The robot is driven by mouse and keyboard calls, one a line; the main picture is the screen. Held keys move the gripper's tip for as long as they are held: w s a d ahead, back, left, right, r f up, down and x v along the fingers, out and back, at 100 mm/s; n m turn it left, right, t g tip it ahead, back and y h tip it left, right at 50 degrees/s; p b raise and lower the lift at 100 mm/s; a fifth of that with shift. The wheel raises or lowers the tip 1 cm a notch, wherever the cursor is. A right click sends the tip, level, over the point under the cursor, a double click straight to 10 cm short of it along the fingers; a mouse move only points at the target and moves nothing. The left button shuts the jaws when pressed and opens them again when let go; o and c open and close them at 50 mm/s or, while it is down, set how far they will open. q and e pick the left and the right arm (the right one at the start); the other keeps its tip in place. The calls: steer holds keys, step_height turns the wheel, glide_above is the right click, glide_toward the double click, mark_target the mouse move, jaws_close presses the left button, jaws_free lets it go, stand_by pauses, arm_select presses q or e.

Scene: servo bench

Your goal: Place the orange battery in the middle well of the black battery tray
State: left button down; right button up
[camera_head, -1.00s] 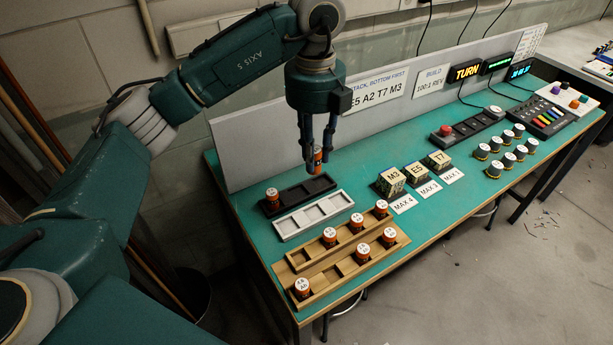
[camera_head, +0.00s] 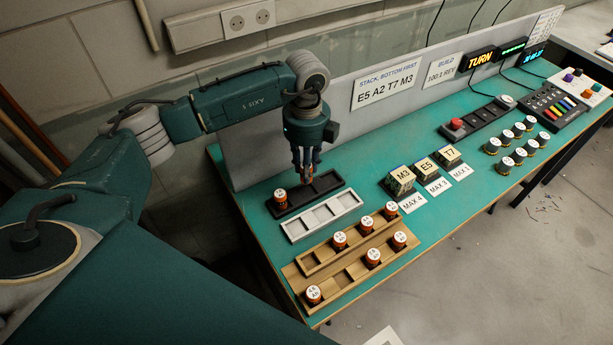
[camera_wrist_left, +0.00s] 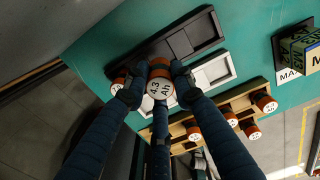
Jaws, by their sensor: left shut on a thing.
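My left gripper (camera_head: 306,174) is shut on an orange battery, low over the middle of the black battery tray (camera_head: 339,187). In the left wrist view the held battery (camera_wrist_left: 160,82) shows a white top marked 4.3 Ah, with the fingers around it. In the head view the fingers mostly hide it, and I cannot tell whether its bottom is inside the middle well. Another orange battery (camera_head: 281,199) stands in the tray's left well. The right well looks empty. My right gripper is not in view.
An empty white tray (camera_head: 322,217) lies just in front of the black tray. A wooden rack (camera_head: 300,272) with several orange batteries is nearer. Lettered blocks (camera_head: 402,183) stand to the right. A grey panel (camera_head: 258,165) rises behind the tray.

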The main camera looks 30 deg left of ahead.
arm_select(q)
steer(key=shift+d+f, duration=0.1)
steer(key=shift+f, duration=0.65)
step_height(320, 180, down, 3)
steer(key=shift+f+p, duration=0.2)
steer(key=shift+p, duration=0.4)
steer(key=shift+f, duration=0.55)
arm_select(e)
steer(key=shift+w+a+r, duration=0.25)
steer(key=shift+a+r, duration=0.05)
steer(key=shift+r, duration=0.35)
arm_select(q)
steer(key=c, duration=1.4)
jaws_free()
steer(key=shift+c, duration=0.2)
